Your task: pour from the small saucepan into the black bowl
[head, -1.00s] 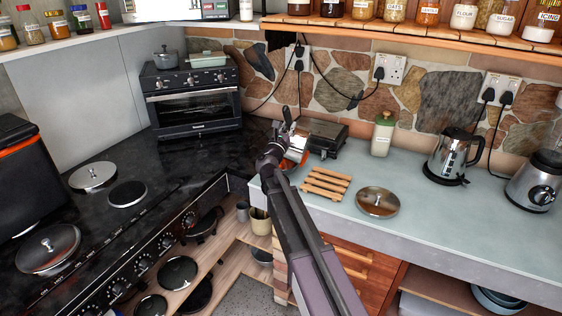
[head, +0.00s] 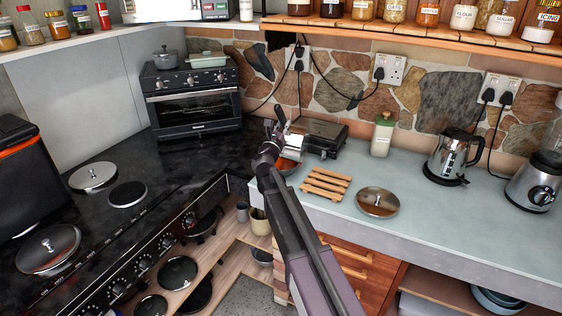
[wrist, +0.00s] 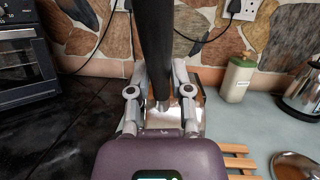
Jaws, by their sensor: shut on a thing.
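My gripper (head: 280,138) is over the far left end of the grey counter, by the corner with the dark worktop. In the wrist view its two fingers (wrist: 160,95) are closed around a long black handle (wrist: 153,40), which I take to be the small saucepan's. The handle stands steeply up in that view. Shiny metal shows below the fingers, but I cannot tell how much of it is the pan. A reddish-orange patch (head: 286,166) shows just under the gripper in the head view; I cannot tell what it belongs to. I cannot make out the black bowl.
A dark metal press (head: 322,136) stands right behind the gripper. A wooden rack (head: 326,185), a steel lid (head: 378,201), a green-topped jar (head: 382,135) and a kettle (head: 452,155) are to the right. A small oven (head: 195,100) stands at back left.

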